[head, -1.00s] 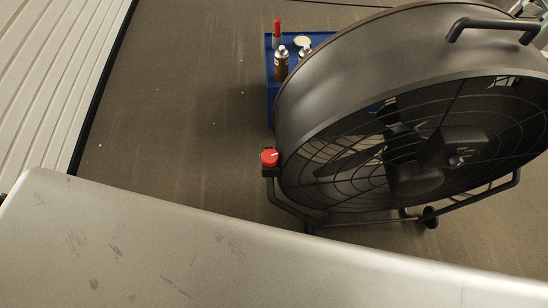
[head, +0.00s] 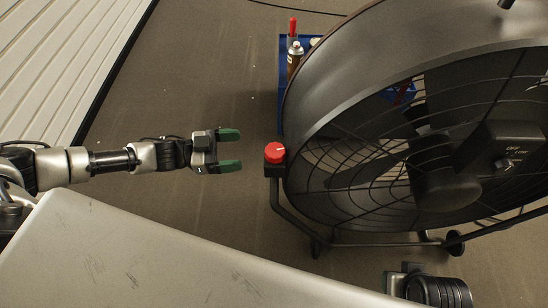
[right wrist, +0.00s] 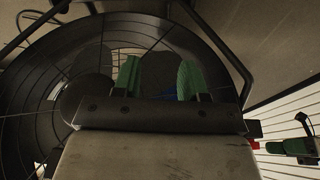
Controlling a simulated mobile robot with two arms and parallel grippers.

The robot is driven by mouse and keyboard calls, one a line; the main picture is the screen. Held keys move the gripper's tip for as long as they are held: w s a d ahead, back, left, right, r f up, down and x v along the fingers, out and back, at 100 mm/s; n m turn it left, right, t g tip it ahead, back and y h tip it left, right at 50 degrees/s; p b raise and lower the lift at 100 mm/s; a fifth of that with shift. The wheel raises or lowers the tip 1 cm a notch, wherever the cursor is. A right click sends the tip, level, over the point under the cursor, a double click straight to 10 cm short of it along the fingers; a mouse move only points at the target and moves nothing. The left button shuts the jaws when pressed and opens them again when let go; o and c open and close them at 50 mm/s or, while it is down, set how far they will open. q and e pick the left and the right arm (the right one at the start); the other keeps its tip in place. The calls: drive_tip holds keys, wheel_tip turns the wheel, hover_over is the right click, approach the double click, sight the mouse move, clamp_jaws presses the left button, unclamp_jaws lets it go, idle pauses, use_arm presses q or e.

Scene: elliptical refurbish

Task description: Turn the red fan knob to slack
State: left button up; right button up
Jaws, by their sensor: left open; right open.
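The red fan knob (head: 274,152) sits on a dark box on the lower left side of the large black drum fan (head: 330,75), with a light pointer line on its face. My left gripper (head: 240,150) is open, its green fingers pointing right at the knob with a small gap between. In the right wrist view, a small red patch that looks like the knob (right wrist: 255,145) shows near my left gripper (right wrist: 288,147). My right gripper (right wrist: 158,80) is open and empty in front of the fan grille; in the head view only a part of it shows at the bottom.
A blue tray (head: 284,75) with a red-tipped item and a metal bottle (head: 295,58) stands behind the fan. The fan's tubular stand (head: 290,212) runs below the knob. The brown floor (head: 190,80) left of the fan is clear.

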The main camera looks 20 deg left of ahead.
sight(274, 150)
use_arm(q)
drive_tip(key=shift+g+h, duration=0.4)
drive_tip(key=shift+g, duration=0.1)
drive_tip(key=x, duration=0.3)
drive_tip(key=b+x, duration=0.1)
drive_tip(key=x, duration=0.1)
drive_tip(key=s+x, duration=0.1)
drive_tip(key=x, duration=0.2)
drive_tip(key=shift+d+r, duration=0.3)
drive_tip(key=shift+d, duration=0.25)
drive_tip(key=shift+w+d, duration=0.35)
drive_tip(key=shift+d, duration=0.3)
use_arm(e)
drive_tip(key=shift+w+a+r+t, duration=0.2)
drive_tip(key=shift+w+r+t, duration=0.25)
drive_tip(key=shift+r+t, duration=0.15)
use_arm(q)
drive_tip(key=shift+c, duration=0.3)
